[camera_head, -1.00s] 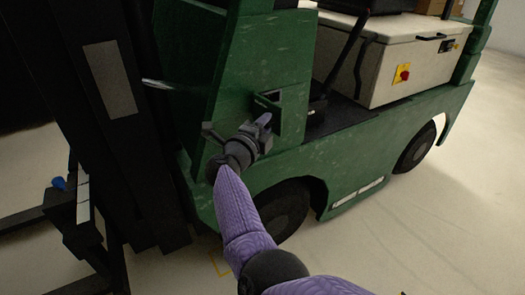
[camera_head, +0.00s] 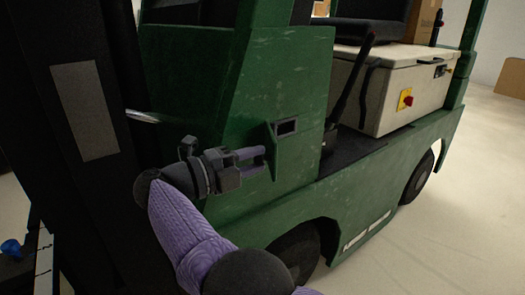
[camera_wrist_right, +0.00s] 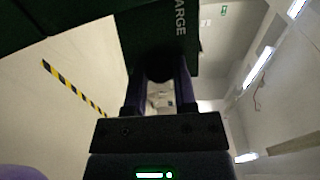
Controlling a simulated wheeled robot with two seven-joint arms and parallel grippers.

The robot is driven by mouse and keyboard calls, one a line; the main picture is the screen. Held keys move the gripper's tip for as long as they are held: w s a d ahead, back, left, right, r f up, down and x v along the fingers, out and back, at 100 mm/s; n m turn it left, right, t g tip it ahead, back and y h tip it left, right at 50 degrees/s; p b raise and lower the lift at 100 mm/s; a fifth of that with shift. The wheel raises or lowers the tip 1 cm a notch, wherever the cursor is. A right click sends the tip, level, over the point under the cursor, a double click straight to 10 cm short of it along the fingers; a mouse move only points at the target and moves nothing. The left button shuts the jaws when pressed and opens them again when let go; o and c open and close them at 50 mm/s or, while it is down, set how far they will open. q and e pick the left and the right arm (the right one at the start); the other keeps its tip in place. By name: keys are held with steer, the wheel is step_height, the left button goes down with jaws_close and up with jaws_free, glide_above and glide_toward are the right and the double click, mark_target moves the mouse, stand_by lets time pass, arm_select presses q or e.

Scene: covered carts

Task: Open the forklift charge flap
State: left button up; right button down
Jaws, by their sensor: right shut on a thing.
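The green forklift (camera_head: 285,60) fills the middle of the head view. The charge flap (camera_head: 271,150) stands out from its side panel, hinged open at an angle, and a grey-framed recess (camera_head: 287,127) shows beside it. My right gripper (camera_head: 256,159) is at the flap, its purple fingers pointing right. In the wrist view, the right gripper (camera_wrist_right: 160,85) is shut on a dark round knob (camera_wrist_right: 160,70) below the flap's green face (camera_wrist_right: 150,30), which carries the letters "ARGE". The inside of the recess is too small to make out. My left gripper is not in view.
The dark mast (camera_head: 85,110) stands at the left, close to my right arm. A cream box with a red switch (camera_head: 405,99) sits on the forklift's rear. The front wheel (camera_head: 297,250) is below the flap. Pale floor is free at the right.

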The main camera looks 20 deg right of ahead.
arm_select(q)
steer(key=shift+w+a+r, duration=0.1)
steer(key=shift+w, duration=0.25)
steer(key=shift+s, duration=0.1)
